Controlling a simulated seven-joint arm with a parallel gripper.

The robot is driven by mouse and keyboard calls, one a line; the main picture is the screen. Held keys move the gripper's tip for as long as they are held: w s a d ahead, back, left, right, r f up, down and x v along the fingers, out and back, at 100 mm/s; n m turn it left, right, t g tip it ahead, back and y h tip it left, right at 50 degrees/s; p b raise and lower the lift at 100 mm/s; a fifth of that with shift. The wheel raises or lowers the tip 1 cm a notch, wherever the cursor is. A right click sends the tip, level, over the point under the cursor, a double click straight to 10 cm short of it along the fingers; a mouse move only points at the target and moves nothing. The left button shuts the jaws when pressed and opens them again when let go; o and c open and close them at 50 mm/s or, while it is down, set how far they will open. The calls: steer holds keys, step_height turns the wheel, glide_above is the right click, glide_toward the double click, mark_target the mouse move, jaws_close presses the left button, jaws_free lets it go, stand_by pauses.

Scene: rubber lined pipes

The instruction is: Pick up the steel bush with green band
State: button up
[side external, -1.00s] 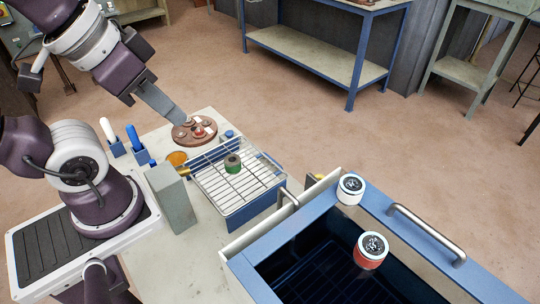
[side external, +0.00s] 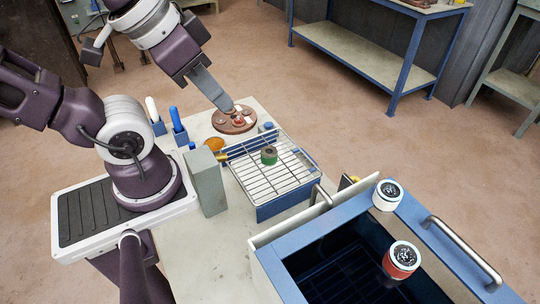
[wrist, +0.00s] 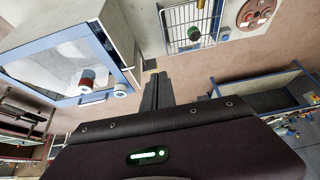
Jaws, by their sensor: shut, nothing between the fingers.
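The steel bush with green band (side external: 269,155) stands on a wire rack (side external: 282,183), with its dark round opening facing up. It also shows in the wrist view (wrist: 194,33), at the top right of centre. My gripper (side external: 231,109) is shut and empty. In the side view its tips appear up and left of the bush, in front of or above a round brown plate. In the wrist view the shut fingers (wrist: 158,84) point up the picture, and the bush appears beyond them to the right, clear of them.
The wire rack has blue sides. The round brown plate (side external: 246,126) carries small parts. A grey block (side external: 207,182) stands left of the rack.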

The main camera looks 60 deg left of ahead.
steer(key=o, duration=1.4)
steer(key=shift+o, duration=0.2)
steer(key=m+g+y, duration=0.3)
steer(key=m+y, duration=1)
steer(key=m, duration=0.4)
glide_above(270, 147)
steer(key=s+d, duration=0.1)
steer(key=s, duration=0.4)
step_height(270, 147, down, 21)
steer(key=w+f+m+t, duration=0.1)
steer(key=f+m, duration=0.1)
steer(key=f, duration=0.2)
steer(key=w+d+f+m+t+h, duration=0.1)
steer(key=f+m+t, duration=0.1)
steer(key=f+m, duration=0.1)
steer(key=w+f+m+t, duration=0.1)
steer(key=f+m, duration=0.1)
steer(key=f, duration=0.2)
steer(key=shift+d+f+t, duration=0.3)
steer(key=shift+d, duration=0.1)
steer(key=shift+h, duration=0.3)
steer(key=shift+x, duration=2.5)
